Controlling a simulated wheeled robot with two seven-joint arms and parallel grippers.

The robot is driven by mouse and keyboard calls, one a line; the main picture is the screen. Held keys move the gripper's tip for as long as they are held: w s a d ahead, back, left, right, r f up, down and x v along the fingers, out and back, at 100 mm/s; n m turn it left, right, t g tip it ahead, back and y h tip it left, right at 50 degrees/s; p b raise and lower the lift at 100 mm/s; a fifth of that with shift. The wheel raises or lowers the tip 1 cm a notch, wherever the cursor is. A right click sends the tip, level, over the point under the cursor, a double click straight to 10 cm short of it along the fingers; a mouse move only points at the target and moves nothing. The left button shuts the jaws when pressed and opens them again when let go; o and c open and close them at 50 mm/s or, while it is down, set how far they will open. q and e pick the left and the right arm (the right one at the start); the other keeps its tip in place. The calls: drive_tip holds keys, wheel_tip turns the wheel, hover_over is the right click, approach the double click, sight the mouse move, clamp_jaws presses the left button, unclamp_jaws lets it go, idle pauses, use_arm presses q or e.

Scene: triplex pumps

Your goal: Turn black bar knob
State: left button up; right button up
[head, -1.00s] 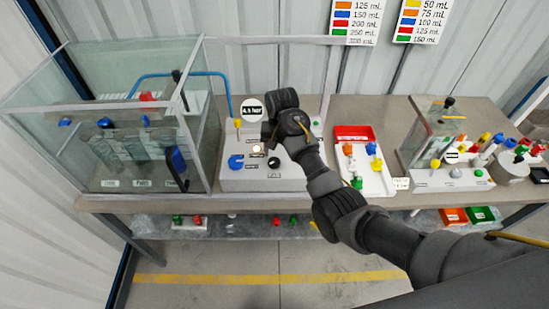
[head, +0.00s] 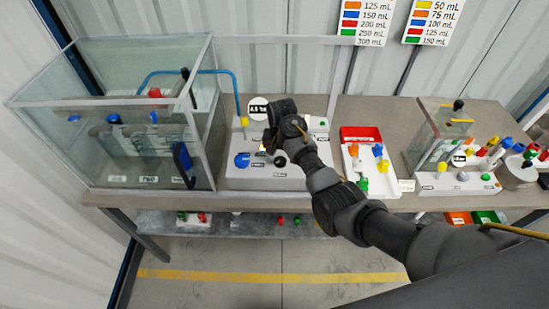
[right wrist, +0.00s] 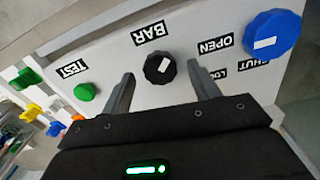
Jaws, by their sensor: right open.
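The black bar knob (right wrist: 160,67) shows in the right wrist view on a white panel, under the label BAR. It has a white mark on its face. In the head view the black knob (head: 280,161) is at the front of the white control box (head: 250,182). My right gripper (right wrist: 160,72) is open, with one finger on each side of the knob; I see gaps between fingers and knob. In the head view my right gripper (head: 272,143) is over the box, its fingertips partly hidden. My left gripper is not in view.
A blue knob (right wrist: 271,35) labelled OPEN and SHUT and a green button (right wrist: 85,91) labelled TEST flank the black knob. A glass tank (head: 130,130) stands left, a parts tray (head: 374,186) right. A round display (head: 258,107) rises behind the box.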

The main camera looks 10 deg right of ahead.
drive_tip(key=shift+f, duration=0.75)
drive_tip(key=c, duration=1)
